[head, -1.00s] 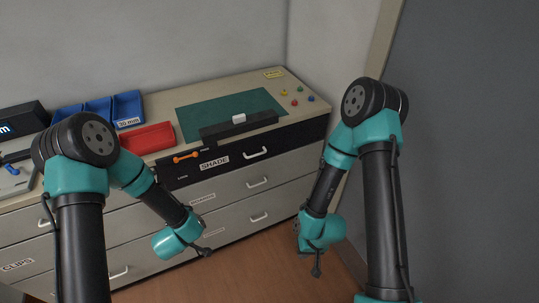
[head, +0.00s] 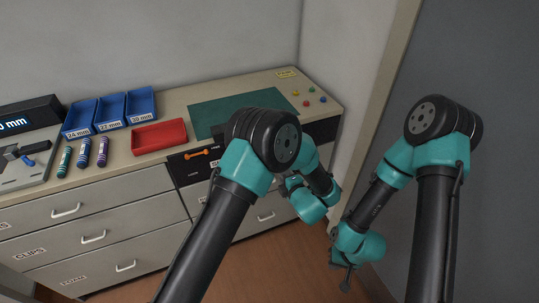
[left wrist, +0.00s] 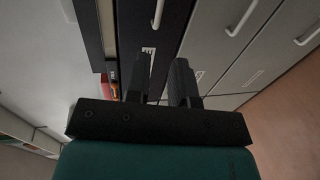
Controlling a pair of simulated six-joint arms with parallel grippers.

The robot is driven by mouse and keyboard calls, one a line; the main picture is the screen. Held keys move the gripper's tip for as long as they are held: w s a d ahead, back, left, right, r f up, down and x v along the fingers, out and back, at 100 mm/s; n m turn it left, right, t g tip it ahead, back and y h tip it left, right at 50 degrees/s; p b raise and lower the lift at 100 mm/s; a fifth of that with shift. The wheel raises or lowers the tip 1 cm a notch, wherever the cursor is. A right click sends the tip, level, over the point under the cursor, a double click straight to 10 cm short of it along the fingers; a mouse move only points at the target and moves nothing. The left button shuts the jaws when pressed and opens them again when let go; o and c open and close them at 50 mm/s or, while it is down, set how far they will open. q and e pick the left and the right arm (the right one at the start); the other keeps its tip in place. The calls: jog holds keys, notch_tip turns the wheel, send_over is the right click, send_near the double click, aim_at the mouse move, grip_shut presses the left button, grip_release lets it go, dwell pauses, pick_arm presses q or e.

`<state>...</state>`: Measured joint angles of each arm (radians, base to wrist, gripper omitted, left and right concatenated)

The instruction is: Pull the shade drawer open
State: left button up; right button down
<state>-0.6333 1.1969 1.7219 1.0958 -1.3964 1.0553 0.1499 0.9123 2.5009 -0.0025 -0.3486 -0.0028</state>
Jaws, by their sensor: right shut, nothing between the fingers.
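The shade drawer (head: 184,172) has a black front at the top right of the cabinet. My left arm hides most of it in the head view, including its handle and most of its label. In the left wrist view the black front (left wrist: 172,38) shows with a pale handle (left wrist: 158,12) at the top edge and a white label (left wrist: 149,51) partly behind a finger. My left gripper (left wrist: 160,65) is open and empty, facing the front, with the handle beyond its fingertips. My right gripper (head: 345,284) is shut and empty, low above the floor at the right.
Pale drawers with handles (head: 65,210) lie left of and below the black front. On the top stand a red tray (head: 160,136), blue bins (head: 110,110), several cartridges (head: 83,153) and a green mat (head: 215,112). A wall (head: 480,60) stands close at the right.

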pick_arm(q)
jog(key=shift+w+a, duration=0.1)
jog(key=x, duration=1.7)
jog(key=shift+w+a, duration=0.1)
jog(key=shift+c, duration=0.4)
grip_shut()
